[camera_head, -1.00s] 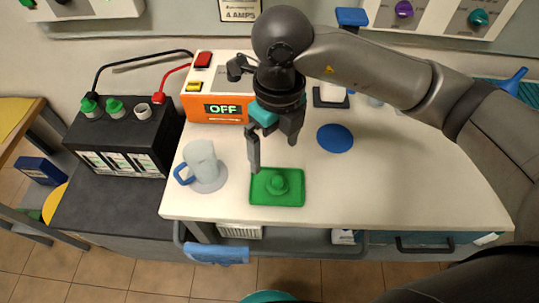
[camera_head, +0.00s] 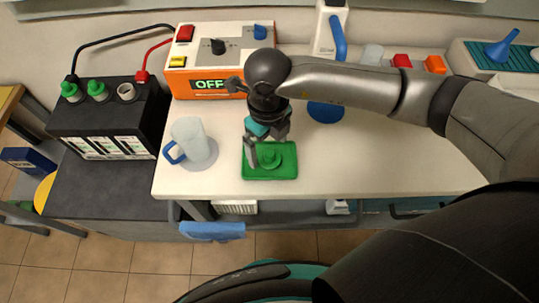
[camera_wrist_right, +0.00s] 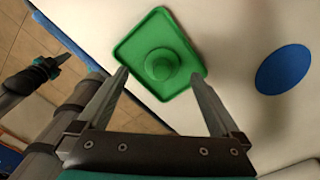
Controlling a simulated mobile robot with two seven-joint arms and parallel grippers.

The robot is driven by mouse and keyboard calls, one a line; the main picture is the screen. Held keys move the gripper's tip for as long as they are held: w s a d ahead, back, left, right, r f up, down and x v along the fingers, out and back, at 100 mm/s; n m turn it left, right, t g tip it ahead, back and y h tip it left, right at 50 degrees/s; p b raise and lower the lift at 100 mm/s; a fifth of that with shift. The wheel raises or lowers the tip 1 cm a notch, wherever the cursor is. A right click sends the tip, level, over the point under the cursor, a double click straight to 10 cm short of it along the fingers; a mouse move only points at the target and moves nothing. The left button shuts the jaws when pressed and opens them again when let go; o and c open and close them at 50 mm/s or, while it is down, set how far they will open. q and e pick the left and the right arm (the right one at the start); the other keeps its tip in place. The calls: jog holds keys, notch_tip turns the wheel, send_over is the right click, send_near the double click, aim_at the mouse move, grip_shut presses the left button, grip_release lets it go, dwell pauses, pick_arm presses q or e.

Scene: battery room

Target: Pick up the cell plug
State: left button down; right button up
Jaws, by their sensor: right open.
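The green cell plug (camera_head: 269,157) stands on a small green tray (camera_head: 285,171) near the front edge of the white worktop. In the right wrist view the plug (camera_wrist_right: 162,64) shows as a round knob with a wider base on the tray (camera_wrist_right: 140,32). My right gripper (camera_head: 266,151) is open just above the tray, close to the plug. In the wrist view its fingertips (camera_wrist_right: 160,73) lie to either side of the plug, with nothing held. Contact cannot be told.
A black battery (camera_head: 112,120) at left has two green plugs and one open cell. A mug (camera_head: 188,138) on a coaster stands left of the tray. An orange unit (camera_head: 208,84) reading OFF and a blue disc (camera_head: 325,112) are behind. The worktop right of the tray is clear.

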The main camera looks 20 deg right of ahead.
aim_at(270, 153)
jog(key=f, duration=0.3)
jog(key=shift+d+f, duration=0.2)
jog(key=shift+f, duration=0.1)
jog(key=c, duration=1.4)
jog(key=shift+r, duration=0.2)
